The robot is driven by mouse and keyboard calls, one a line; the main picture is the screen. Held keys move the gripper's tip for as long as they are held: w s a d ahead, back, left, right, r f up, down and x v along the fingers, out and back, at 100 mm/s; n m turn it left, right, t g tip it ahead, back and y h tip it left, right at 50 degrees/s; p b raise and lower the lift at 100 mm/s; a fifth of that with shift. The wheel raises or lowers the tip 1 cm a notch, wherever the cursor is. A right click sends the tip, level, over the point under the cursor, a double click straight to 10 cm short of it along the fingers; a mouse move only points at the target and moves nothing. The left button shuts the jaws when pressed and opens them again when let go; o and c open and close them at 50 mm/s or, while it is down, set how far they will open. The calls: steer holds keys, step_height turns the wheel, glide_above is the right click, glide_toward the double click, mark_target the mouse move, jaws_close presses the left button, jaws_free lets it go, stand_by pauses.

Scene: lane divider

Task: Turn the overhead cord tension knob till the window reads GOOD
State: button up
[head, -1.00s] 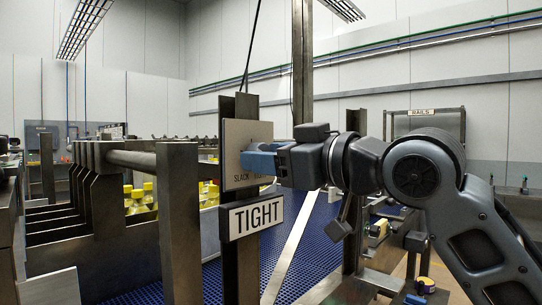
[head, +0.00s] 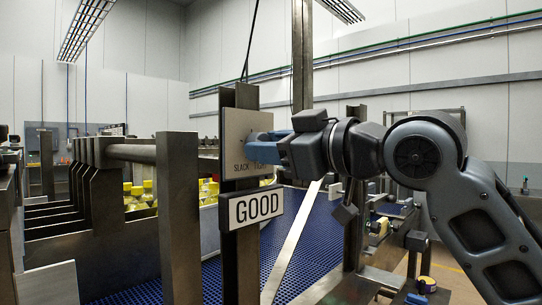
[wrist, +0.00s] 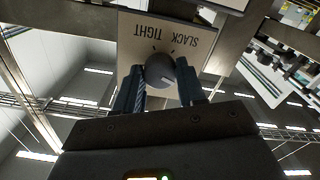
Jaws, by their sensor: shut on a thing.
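The tension knob (wrist: 160,70) is a dark round knob on a pale plate (wrist: 133,27) marked SLACK and TIGHT, seen upside down in the wrist view. In the head view the plate (head: 236,128) is fixed to a dark post, and the knob is hidden behind my fingers. The window (head: 256,207) below the plate reads GOOD. My gripper (head: 264,145) is shut on the knob, with its blue fingers on either side of it; the fingers also show in the wrist view (wrist: 158,85).
A blue belt (head: 310,235) runs behind the post, with a pale divider rail (head: 292,240) along it. Yellow-capped bottles (head: 140,193) stand behind the steel frame (head: 180,215) at left. Steel posts and fittings stand below my arm at right.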

steer(key=shift+n+b, duration=1.3)
steer(key=shift+n, duration=0.5)
steer(key=o, duration=1.1)
steer(key=shift+c, duration=0.2)
steer(key=b+v, duration=0.1)
steer(key=v, duration=0.7)
steer(key=shift+b, duration=0.3)
